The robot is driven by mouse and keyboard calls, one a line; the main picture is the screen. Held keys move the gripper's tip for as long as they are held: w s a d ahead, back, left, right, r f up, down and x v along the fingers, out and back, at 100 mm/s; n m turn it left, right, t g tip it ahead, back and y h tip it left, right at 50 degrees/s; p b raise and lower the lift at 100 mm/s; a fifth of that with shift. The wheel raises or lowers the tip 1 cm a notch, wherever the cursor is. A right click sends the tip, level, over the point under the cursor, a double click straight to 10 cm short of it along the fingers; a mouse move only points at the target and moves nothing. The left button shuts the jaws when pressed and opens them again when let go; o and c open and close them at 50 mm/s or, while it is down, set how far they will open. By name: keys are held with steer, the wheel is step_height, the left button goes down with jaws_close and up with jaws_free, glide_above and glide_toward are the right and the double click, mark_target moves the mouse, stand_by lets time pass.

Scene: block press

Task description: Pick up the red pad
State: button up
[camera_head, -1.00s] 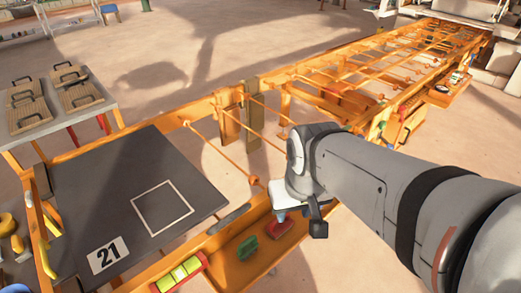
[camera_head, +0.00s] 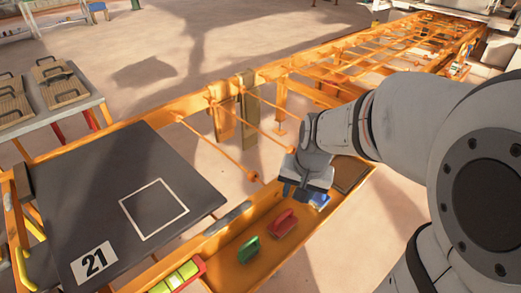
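The red pad (camera_head: 283,224) lies in the orange tray (camera_head: 262,268) along the front of the frame, and I see it whole. A green pad (camera_head: 249,249) lies to its left and nearer. A blue pad (camera_head: 319,200) lies to its right, partly hidden by my gripper. My gripper (camera_head: 300,193) hangs over the tray's right part, up and to the right of the red pad, apart from it in the picture. Its fingers are small and dark, and I cannot tell whether they are open or shut.
A dark board (camera_head: 118,190) with a white square outline and a "21" label lies left of the tray. A yellow-green level-like object (camera_head: 178,277) sits at the tray's left end. Thin orange rods and posts (camera_head: 225,120) stand behind. A side table (camera_head: 48,121) holds wooden pads.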

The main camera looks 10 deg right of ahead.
mark_target(281, 218)
steer(key=w+f+m+b, duration=0.2)
steer(key=w+f, duration=0.1)
steer(key=f, duration=0.4)
steer(key=w+f+m+b, duration=0.2)
steer(key=w+f, duration=0.1)
steer(key=f, duration=0.4)
steer(key=w+f+m+b, duration=0.2)
steer(key=w+f+b, duration=0.1)
steer(key=f, duration=0.4)
steer(key=shift+w+a+f+y, duration=0.2)
steer(key=shift+w+y, duration=0.1)
steer(key=b+x, duration=0.1)
steer(key=x, duration=0.4)
steer(key=shift+f+b, duration=0.1)
steer(key=shift+b, duration=0.25)
jaws_close()
